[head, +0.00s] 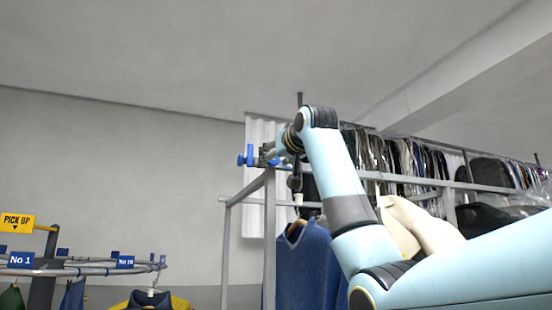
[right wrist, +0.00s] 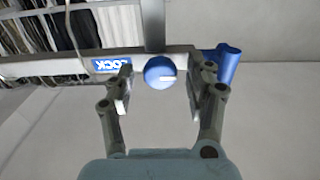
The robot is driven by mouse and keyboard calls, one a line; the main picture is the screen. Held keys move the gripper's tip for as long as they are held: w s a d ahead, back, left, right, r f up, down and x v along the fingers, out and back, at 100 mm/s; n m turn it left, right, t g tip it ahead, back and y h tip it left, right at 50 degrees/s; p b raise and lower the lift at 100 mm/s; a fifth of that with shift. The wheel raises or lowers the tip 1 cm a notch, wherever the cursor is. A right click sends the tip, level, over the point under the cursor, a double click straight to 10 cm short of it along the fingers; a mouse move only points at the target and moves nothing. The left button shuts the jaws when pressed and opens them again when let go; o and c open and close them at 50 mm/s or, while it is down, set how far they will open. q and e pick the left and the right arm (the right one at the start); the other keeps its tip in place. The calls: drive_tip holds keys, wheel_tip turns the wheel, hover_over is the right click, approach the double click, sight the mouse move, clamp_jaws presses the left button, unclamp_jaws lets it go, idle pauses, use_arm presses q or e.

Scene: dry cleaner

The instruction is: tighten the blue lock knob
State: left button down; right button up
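The blue lock knob (right wrist: 160,72) is a round blue cap with a white line across it, in the right wrist view. It sits on a grey metal bar beside a blue label (right wrist: 113,65) reading LOCK, seen upside down. My right gripper (right wrist: 159,82) is open, one finger on each side of the knob, with a visible gap on both sides. I cannot tell how deep the fingertips reach. In the head view my right gripper (head: 270,154) is at the top of the grey rack frame, and the round knob is not clear there. My left gripper is not in view.
A blue T-shaped handle (head: 246,156) sticks out at the bar's end, close beside the right finger in the wrist view (right wrist: 229,64). A blue garment (head: 305,265) hangs below my arm. Bagged clothes (head: 400,158) hang behind. A numbered rail (head: 90,268) stands lower left.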

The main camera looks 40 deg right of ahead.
drive_tip(key=c, duration=0.9)
drive_tip(key=shift+c, duration=0.2)
drive_tip(key=m+b, duration=0.2)
drive_tip(key=m, duration=0.1)
drive_tip(key=shift+f+m, duration=0.1)
drive_tip(key=shift+m, duration=0.3)
drive_tip(key=m+b, duration=0.3)
drive_tip(key=m, duration=0.2)
drive_tip(key=shift+a+m, duration=0.1)
drive_tip(key=shift+m, duration=0.2)
drive_tip(key=shift+m+b, duration=2)
drive_tip(key=shift+m, duration=2.2)
